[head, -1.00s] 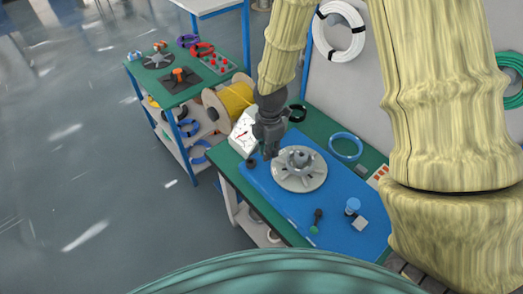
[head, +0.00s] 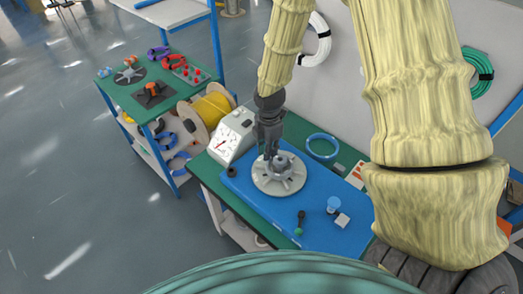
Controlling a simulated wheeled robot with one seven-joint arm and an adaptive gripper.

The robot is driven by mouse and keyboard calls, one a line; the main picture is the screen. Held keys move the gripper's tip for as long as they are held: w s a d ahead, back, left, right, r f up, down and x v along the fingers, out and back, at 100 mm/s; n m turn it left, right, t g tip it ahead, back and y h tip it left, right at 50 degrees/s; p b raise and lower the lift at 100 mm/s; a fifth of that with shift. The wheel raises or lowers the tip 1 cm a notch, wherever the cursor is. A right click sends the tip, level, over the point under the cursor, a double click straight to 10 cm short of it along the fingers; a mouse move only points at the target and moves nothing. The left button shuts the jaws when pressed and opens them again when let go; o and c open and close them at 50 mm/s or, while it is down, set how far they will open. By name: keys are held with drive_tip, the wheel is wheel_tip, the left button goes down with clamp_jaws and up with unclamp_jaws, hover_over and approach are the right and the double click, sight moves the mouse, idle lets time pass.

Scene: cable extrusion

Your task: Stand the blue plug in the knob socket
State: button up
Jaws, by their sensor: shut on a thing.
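A light blue plug-like piece (head: 334,204) stands on the blue mat (head: 262,208), right of and nearer than a grey spoked disc (head: 272,187) with a raised hub (head: 280,164). My gripper (head: 271,157) points down at the left side of the hub, well left of the blue piece. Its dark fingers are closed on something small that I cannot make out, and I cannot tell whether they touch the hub. A small dark round piece (head: 231,171) sits at the mat's left edge. I cannot tell which piece is the knob socket.
A white block (head: 342,220) lies by the blue piece, and a black-and-green tool (head: 300,221) lies left of it. A blue cable ring (head: 322,148) and a white dial gauge box (head: 229,137) stand behind. A yellow cable spool (head: 208,112) is at left.

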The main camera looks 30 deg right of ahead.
drive_tip(key=d+p, duration=0.1)
drive_tip(key=d, duration=0.4)
drive_tip(key=shift+d, duration=0.15)
drive_tip(key=shift+f, duration=0.1)
idle(0.7)
drive_tip(key=shift+f+b, duration=0.65)
drive_tip(key=shift+f, duration=1.2)
drive_tip(key=shift+f, duration=0.4)
idle(0.4)
drive_tip(key=o, duration=0.9)
